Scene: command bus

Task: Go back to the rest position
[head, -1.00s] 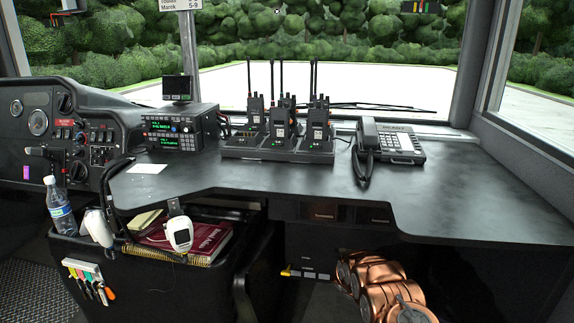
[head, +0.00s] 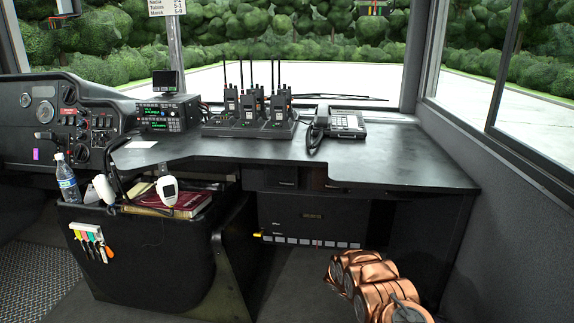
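My copper-coloured arm links show folded together at the bottom right of the head view, over the floor in front of the desk. My gripper cannot be made out in this view, and nothing is seen held by the arm. The black desk (head: 392,168) stands ahead, apart from the visible arm links.
On the desk are radios in a charger (head: 250,128), a desk phone (head: 340,123) and a radio console (head: 168,115). A black bin (head: 140,250) with books, a handset (head: 167,191) and a bottle (head: 67,180) stands at left. Dark floor (head: 290,285) is clear between bin and arm.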

